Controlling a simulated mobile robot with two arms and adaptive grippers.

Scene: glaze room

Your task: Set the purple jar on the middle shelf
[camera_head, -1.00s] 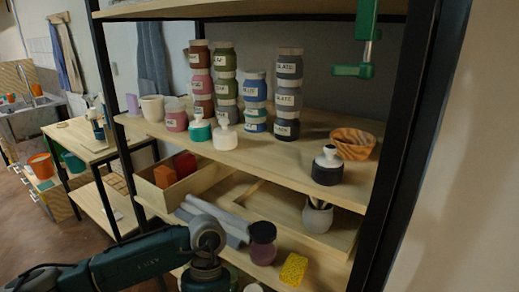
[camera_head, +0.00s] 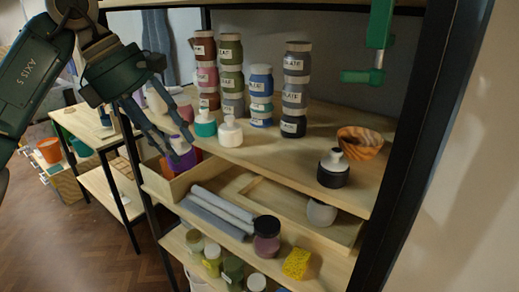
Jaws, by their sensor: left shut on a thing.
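My left gripper (camera_head: 160,139) comes in from the upper left, its fingers pointing down. It is shut on a purple jar (camera_head: 187,161), held in front of the shelf unit's left side. The fingers partly hide the jar. I cannot tell whether it touches the wooden tray behind it. The shelf board (camera_head: 250,150) at mid-height carries stacked labelled jars and has bare wood towards its front right. My right gripper is not in view.
Stacked jars (camera_head: 295,90), a white bottle (camera_head: 230,132), a black-and-white bottle (camera_head: 333,170) and an orange bowl (camera_head: 360,142) stand on the jar shelf. A dark-lidded plum jar (camera_head: 267,240) and yellow sponge (camera_head: 297,263) are lower. Black posts (camera_head: 410,150) frame the unit.

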